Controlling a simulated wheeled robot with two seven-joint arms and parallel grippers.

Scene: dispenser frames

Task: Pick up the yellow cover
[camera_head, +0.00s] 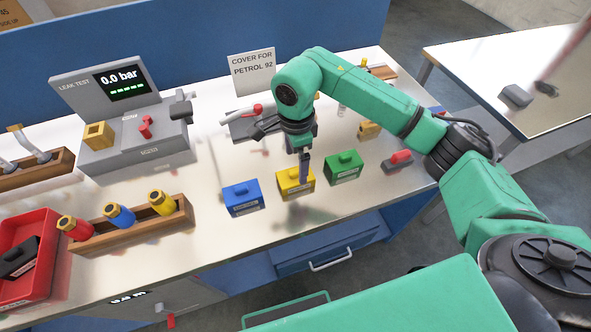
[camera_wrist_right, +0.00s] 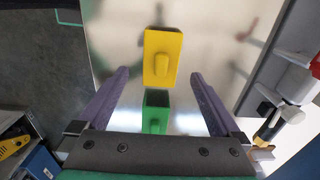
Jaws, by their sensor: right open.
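The yellow cover (camera_head: 287,185) is a small block with a raised grip on top, on the bench between a blue cover (camera_head: 242,199) and a green cover (camera_head: 344,170). My right gripper (camera_head: 304,167) points down over the yellow cover and partly hides it. In the right wrist view the yellow cover (camera_wrist_right: 163,60) lies ahead, between the lines of the two open fingers (camera_wrist_right: 159,74). The green cover (camera_wrist_right: 157,112) is nearer the palm there. Nothing is held. Whether the fingers reach down beside the yellow cover cannot be told. My left gripper is out of view.
A sign (camera_head: 251,71) reads "COVER FOR PETROL 92". A grey leak tester (camera_head: 140,150) stands at the back left. A wooden rack (camera_head: 135,232) of coloured nozzles and a red tray (camera_head: 40,228) are at the left. A red-topped piece (camera_head: 401,157) lies right of the green cover.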

